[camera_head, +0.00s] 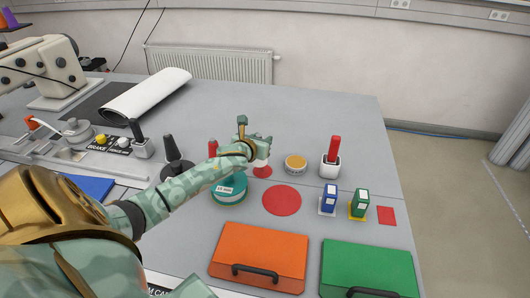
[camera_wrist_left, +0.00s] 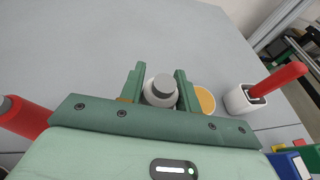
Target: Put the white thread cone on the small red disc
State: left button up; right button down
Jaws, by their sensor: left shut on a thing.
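My left gripper (camera_head: 258,148) reaches in from the left above the table. In the left wrist view, its two green fingers (camera_wrist_left: 160,80) are shut on the white thread cone (camera_wrist_left: 153,99), which has a grey top. In the head view the cone (camera_head: 261,161) is mostly hidden by the gripper; a pale part of it shows below the fingers. The small red disc (camera_head: 262,172) shows directly under it, partly covered. I cannot tell whether the cone touches the disc. My right gripper is not in view.
A yellow-topped round tin (camera_head: 295,164) and a white holder (camera_head: 330,169) with a red handle stand to the right. A teal tin (camera_head: 229,190) and a larger red disc (camera_head: 282,201) lie nearer. Orange (camera_head: 258,252) and green (camera_head: 368,268) lids lie in front.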

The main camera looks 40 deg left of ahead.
pick_arm(q)
jog(key=shift+w+d+f, duration=0.2)
jog(key=shift+w+f, duration=0.25)
jog(key=shift+f, duration=0.15)
notch_tip(320, 180, down, 3)
jog(key=shift+d+r+b, duration=0.1)
jog(key=shift+d+b, duration=0.05)
jog(key=shift+b, duration=0.5)
jog(key=shift+f, duration=0.25)
jog(key=shift+f, duration=0.1)
jog(key=o, duration=1)
jog(key=shift+o, duration=0.2)
jog(key=p+v, duration=0.3)
jog(key=v, duration=0.9)
